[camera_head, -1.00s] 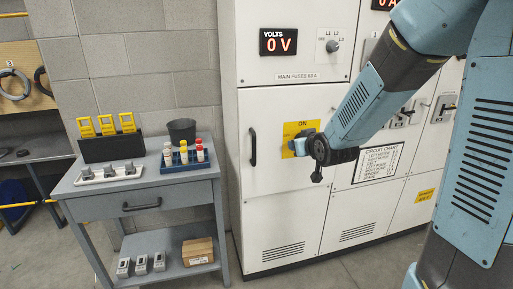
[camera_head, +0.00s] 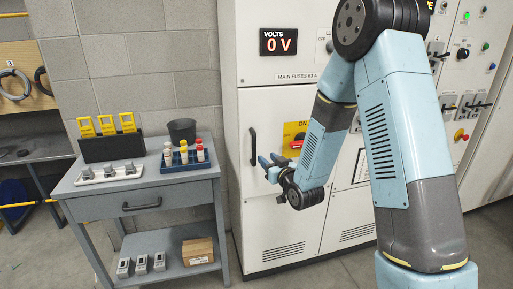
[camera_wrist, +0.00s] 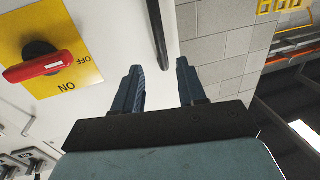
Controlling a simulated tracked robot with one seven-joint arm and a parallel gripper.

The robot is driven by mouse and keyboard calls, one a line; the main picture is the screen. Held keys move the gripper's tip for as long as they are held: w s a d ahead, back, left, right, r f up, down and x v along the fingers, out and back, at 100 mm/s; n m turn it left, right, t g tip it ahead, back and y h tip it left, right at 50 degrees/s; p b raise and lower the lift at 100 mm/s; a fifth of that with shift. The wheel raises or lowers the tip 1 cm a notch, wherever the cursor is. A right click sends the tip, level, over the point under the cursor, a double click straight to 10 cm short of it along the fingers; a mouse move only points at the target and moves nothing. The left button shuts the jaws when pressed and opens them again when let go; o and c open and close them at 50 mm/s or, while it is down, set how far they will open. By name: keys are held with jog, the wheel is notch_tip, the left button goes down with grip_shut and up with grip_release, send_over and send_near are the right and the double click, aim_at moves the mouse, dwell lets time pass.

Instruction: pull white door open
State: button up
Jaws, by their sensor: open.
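The white door (camera_head: 272,190) is the cabinet panel under the "MAIN FUSES 63 A" label, and it looks closed. Its black upright bar handle (camera_head: 253,146) is near the door's left edge. In the wrist view the handle (camera_wrist: 157,30) runs down from the top edge, ahead of the space between the fingertips. My gripper (camera_head: 268,166) is just right of and slightly below the handle in the head view. In the wrist view my gripper (camera_wrist: 160,85) is open, with nothing between its fingers. A red rotary switch (camera_wrist: 35,67) on a yellow ON/OFF plate is beside it.
A grey workbench (camera_head: 160,196) with a drawer stands left of the cabinet. Bare floor lies in front of the cabinet.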

aim_at(255, 147)
jog(key=x, duration=1.1)
jog(key=shift+w+a, duration=0.2)
jog(key=shift+w, duration=0.15)
jog(key=shift+c, duration=0.3)
grip_shut()
